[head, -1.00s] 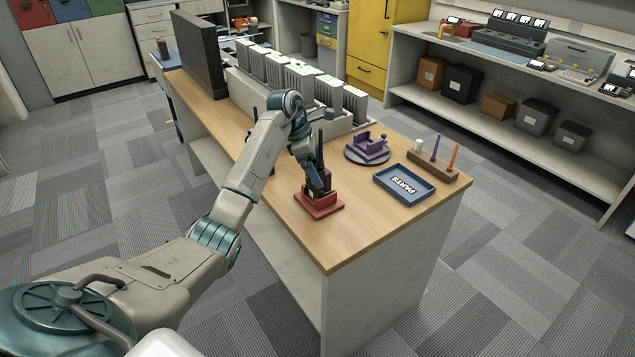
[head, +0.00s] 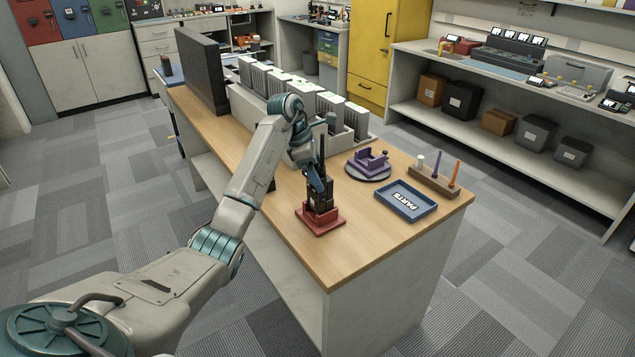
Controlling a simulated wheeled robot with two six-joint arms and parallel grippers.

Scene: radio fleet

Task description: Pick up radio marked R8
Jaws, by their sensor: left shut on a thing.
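A black handheld radio (head: 321,192) with a tall antenna stands upright at the red charger base (head: 320,220) near the front edge of the wooden workbench (head: 365,240). My left gripper (head: 317,180) is shut on the radio from behind and above. The radio's lower end is at or just above the base's socket; I cannot tell whether it is fully clear. Any marking on the radio is too small to read. My right gripper is not in view.
A blue PARTS tray (head: 407,201), a purple fixture on a round plate (head: 368,163) and a pen holder (head: 433,181) stand right of the base. A row of grey-white units (head: 300,90) and a dark panel (head: 200,72) stand behind. The bench front is clear.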

